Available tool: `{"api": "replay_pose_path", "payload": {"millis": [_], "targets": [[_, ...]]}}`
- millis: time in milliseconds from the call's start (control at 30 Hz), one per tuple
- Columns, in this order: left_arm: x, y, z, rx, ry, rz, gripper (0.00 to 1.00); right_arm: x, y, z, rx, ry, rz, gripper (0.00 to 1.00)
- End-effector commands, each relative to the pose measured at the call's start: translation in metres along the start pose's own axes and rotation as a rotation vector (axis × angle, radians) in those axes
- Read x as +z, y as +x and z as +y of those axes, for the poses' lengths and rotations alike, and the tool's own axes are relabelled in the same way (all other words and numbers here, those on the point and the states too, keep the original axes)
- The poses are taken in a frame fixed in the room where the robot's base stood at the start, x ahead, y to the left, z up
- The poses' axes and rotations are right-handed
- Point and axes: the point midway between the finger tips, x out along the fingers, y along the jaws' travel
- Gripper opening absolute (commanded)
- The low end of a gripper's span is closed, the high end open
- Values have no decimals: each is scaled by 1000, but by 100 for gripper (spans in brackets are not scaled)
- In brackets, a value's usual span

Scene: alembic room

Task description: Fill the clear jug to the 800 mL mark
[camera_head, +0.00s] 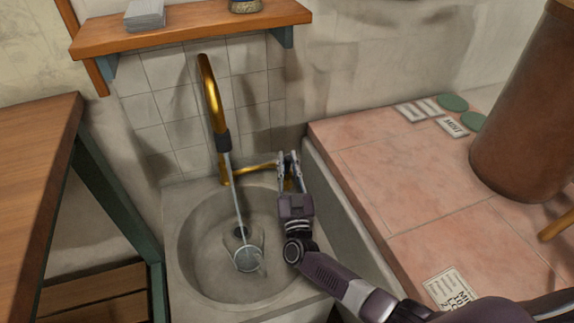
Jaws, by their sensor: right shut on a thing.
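The clear jug (247,259) stands in the round basin of the stone sink (196,284), under the brass tap (211,95). A thin pale stream of water (233,185) runs from the tap's dark nozzle down to the jug. My right gripper (289,168) is shut on the brass tap lever (257,166), to the right of the tap. The jug's marks and its water level are too small to read. My left gripper is not in view.
A wooden shelf (190,28) hangs above the sink. A pink tiled counter (385,165) on the right carries a large brown vessel (525,115), green discs (453,102) and paper labels. A wooden table (35,150) stands on the left.

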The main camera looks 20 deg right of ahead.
Motion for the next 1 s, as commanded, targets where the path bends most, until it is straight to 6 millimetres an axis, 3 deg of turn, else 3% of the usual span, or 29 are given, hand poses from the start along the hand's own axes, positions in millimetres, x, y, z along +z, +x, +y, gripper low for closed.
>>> {"api": "replay_pose_path", "payload": {"millis": [333,367,500,833,1000], "targets": [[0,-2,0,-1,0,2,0,-2,0,0,1,0,8,0],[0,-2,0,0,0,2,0,-2,0,0,1,0,8,19],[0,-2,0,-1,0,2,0,-1,0,0,0,1,7,34],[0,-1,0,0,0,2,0,-1,0,0,0,1,4,35],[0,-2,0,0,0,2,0,-13,3,-1,1,5,5,35]]}}
